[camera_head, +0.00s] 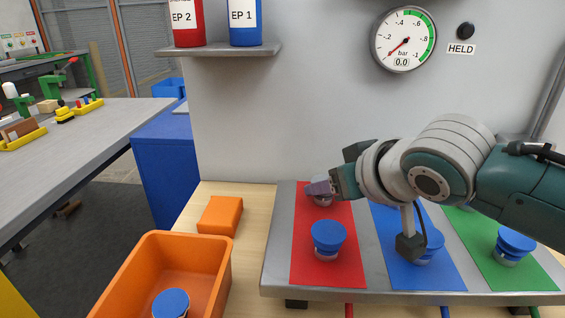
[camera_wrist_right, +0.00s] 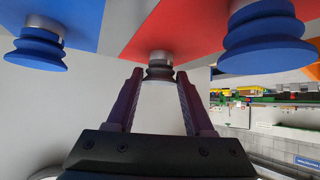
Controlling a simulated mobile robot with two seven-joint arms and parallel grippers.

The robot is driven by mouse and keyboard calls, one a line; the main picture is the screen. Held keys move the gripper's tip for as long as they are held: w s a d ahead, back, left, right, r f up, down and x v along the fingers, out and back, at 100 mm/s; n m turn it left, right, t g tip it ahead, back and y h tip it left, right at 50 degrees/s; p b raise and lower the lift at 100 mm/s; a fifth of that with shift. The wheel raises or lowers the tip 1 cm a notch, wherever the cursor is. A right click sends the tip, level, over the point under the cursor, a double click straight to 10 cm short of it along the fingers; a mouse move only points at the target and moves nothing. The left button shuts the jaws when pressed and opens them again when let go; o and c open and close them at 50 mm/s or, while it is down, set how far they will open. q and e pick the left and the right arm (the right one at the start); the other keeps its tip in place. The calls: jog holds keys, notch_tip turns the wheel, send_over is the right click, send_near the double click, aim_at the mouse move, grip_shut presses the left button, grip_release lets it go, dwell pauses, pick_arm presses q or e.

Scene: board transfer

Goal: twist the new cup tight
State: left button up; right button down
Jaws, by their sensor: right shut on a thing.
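My right gripper (camera_head: 318,188) reaches in from the right over the far end of the red strip (camera_head: 300,255) on a grey plate. In the right wrist view its two fingers (camera_wrist_right: 158,88) are shut on a small dark bellows cup (camera_wrist_right: 159,71). That cup sits against a metal fitting on the red strip. In the head view the fingers mostly hide the cup. A blue cup (camera_head: 328,236) stands at the near end of the red strip. More blue cups stand on the blue strip (camera_head: 430,245) and the green strip (camera_head: 514,242). My left gripper is out of view.
An orange bin (camera_head: 222,275) at the front left holds a blue cup (camera_head: 171,303). An orange block (camera_head: 220,215) lies behind it. A wall gauge (camera_head: 404,39) reads 0.0, beside a dark lamp (camera_head: 466,30) labelled HELD. A shelf (camera_head: 218,51) holds EP 2 and EP 1 containers.

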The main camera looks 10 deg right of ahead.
jog(key=shift+a+m+h, duration=0.2)
jog(key=shift+m+h, duration=0.2)
jog(key=shift+a+m+h, duration=0.1)
jog(key=shift+m+h, duration=0.2)
jog(key=shift+m, duration=0.2)
jog(key=shift+f+m+h, duration=0.1)
jog(key=shift+m+h, duration=0.6)
jog(key=shift+a+m+h+b, duration=0.1)
jog(key=shift+m+h+b, duration=0.35)
jog(key=shift+m+h, duration=0.05)
jog(key=shift+m+g+h+b, duration=0.3)
jog(key=shift+m+h+b, duration=0.4)
jog(key=shift+m, duration=0.1)
jog(key=shift+w+a+m+g+h+b, duration=0.15)
jog(key=shift+m+g+h+b, duration=0.15)
jog(key=shift+m+h+b, duration=0.45)
jog(key=shift+m+b, duration=0.25)
jog(key=shift+b, duration=0.1)
